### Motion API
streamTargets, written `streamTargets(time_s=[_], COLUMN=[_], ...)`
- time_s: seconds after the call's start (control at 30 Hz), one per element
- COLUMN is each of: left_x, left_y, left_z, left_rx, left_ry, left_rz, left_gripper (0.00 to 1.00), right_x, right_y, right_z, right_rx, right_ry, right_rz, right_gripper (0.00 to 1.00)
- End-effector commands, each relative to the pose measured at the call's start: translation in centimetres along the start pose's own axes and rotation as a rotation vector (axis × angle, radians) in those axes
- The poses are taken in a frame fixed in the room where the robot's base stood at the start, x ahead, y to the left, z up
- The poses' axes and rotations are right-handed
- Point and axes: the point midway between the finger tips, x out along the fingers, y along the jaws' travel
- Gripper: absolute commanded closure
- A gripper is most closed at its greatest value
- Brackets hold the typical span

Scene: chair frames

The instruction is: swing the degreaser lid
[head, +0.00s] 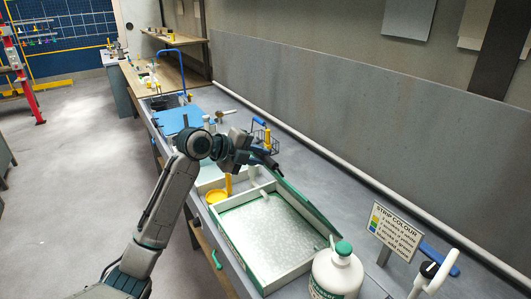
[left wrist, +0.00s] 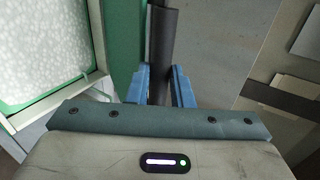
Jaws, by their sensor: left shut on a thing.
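The degreaser is a white and green box (head: 243,258) with a pale speckled inside, on the bench in the head view. Its green-edged lid (head: 310,208) stands raised along the far side, tilted; a green edge (left wrist: 125,45) shows in the left wrist view. My left gripper (head: 268,159) is at the lid's far-left end. In the left wrist view its blue fingers (left wrist: 160,88) are shut on a dark bar, seemingly the lid handle (left wrist: 163,35). The grip itself is hard to see in the head view. My right gripper is not in view.
A white bottle with a green cap (head: 337,272) stands at the box's near right. The strip colour sign (head: 397,231) is to its right. A yellow cup (head: 216,196) stands left of the box, and a wire basket (head: 262,133) is behind my gripper. A wall runs along the back.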

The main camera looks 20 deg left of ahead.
Motion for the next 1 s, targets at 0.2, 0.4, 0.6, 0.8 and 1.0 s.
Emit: streamTargets(time_s=[0.2, 0.4, 0.6, 0.8, 1.0], left_x=[-0.5, -0.6, -0.7, -1.3, -2.0], left_y=[1.5, 1.4, 2.2, 4.4, 6.5], left_z=[0.0, 0.0, 0.1, 0.1, 0.1], left_rx=[-0.004, -0.004, -0.001, 0.000, 0.000], left_ry=[0.000, 0.000, -0.003, -0.003, -0.003], left_rz=[0.008, 0.005, 0.004, 0.006, 0.005], left_gripper=[1.00, 1.00, 1.00, 1.00, 1.00], right_x=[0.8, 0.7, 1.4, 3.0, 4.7], right_y=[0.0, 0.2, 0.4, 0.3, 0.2], right_z=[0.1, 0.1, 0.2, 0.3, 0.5], right_rx=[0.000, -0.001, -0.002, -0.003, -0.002], right_ry=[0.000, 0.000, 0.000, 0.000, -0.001], right_rz=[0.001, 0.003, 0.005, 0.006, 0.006], right_gripper=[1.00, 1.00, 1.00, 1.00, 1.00])
